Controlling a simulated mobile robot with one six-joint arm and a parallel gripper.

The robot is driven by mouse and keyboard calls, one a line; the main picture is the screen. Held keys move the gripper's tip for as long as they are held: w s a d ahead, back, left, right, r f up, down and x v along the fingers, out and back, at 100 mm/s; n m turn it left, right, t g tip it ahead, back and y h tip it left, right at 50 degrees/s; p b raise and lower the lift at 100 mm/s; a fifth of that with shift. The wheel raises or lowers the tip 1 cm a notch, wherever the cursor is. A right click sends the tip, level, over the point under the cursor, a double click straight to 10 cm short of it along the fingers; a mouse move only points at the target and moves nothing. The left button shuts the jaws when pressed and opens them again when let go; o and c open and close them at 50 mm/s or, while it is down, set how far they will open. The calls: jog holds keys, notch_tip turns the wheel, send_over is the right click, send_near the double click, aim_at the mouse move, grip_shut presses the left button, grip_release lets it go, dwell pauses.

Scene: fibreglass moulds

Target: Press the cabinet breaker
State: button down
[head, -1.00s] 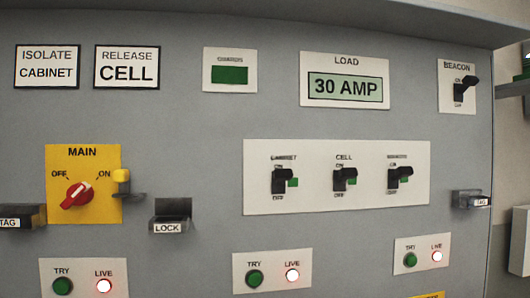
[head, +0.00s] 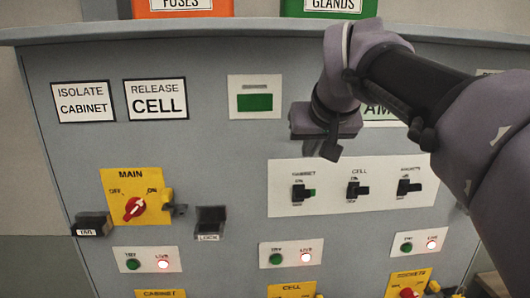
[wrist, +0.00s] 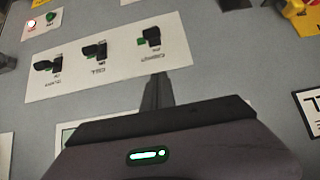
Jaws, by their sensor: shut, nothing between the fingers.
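The cabinet breaker (head: 299,192) is a black toggle with a green patch beside it. It is the leftmost of three breakers on a white plate (head: 330,208). In the wrist view, which is turned upside down, the cabinet breaker (wrist: 150,37) is the rightmost. My gripper (head: 332,153) is shut and empty, above and slightly right of the cabinet breaker in the head view. In the wrist view my gripper's closed fingers (wrist: 158,82) point toward the plate's edge near this breaker, with a gap between. I cannot tell their distance from the panel.
The cell breaker (head: 357,189) and another breaker (head: 408,187) sit close by on the right. A yellow MAIN switch (head: 134,208) and a protruding lock holder (head: 210,220) are left. Lit LIVE lamps (head: 305,257) are below.

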jog(key=shift+w+d, duration=0.1)
jog(key=b, duration=0.2)
send_over(302, 195)
jog(key=w, duration=0.2)
notch_tip(302, 195, down, 7)
jog(key=shift+r, duration=0.1)
jog(key=f, duration=0.1)
jog(key=s+f, duration=0.1)
jog(key=f+b, duration=0.1)
jog(key=shift+s, duration=0.25)
jog(key=shift+s+f, duration=0.15)
jog(key=shift+s, duration=0.1)
jog(key=shift+w+f, duration=0.1)
jog(key=shift+f, duration=0.05)
